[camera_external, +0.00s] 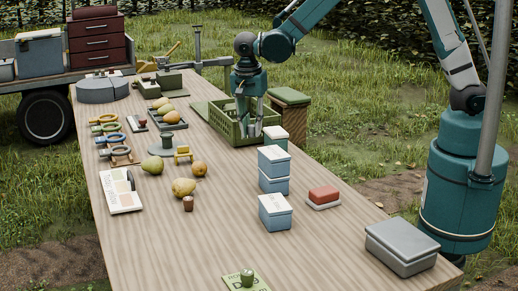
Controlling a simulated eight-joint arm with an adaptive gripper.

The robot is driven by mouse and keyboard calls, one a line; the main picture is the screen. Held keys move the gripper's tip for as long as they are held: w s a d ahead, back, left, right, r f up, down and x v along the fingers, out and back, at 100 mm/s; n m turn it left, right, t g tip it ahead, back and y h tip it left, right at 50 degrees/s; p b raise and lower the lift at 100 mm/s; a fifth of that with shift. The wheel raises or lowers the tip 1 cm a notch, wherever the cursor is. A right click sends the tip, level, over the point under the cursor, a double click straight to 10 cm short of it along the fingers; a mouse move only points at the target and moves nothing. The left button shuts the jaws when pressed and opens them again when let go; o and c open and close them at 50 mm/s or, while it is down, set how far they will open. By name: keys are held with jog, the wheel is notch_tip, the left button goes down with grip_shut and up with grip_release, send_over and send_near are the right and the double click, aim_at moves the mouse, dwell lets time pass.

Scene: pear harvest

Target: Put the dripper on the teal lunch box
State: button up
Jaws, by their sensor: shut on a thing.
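My gripper (250,129) points down into the green slatted crate (227,131) at the table's right edge. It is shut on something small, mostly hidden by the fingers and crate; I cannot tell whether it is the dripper. No dripper is clearly recognisable elsewhere. Right in front of the crate stands a pale-lidded box with a teal-looking body (275,143). Nearer the camera are blue-grey boxes with white lids: one at mid-table (273,168), one against it (274,186) and a separate one (275,219). Which is the teal lunch box is uncertain by colour.
A red block (323,194) on a pale base and a grey box (401,247) stand at the right. A green card (246,285) lies in front. The front-left table is clear.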

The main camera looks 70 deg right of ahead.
jog(key=s+d+r+p, duration=0.4)
jog(key=d+r+p, duration=0.3)
jog(key=d, duration=0.5)
jog(key=shift+d+r+p, duration=0.35)
jog(key=shift+r+p, duration=0.05)
jog(key=shift+r, duration=0.5)
jog(key=shift+s, duration=0.1)
send_over(277, 129)
jog(key=shift+s+a+f, duration=0.1)
jog(key=shift+a+f, duration=0.05)
jog(key=shift+f, duration=1.3)
jog(key=shift+a+f, duration=0.15)
jog(key=shift+f, duration=1.3)
jog(key=shift+f, duration=2.1)
jog(key=shift+f+b, duration=0.15)
jog(key=shift+b, duration=0.3)
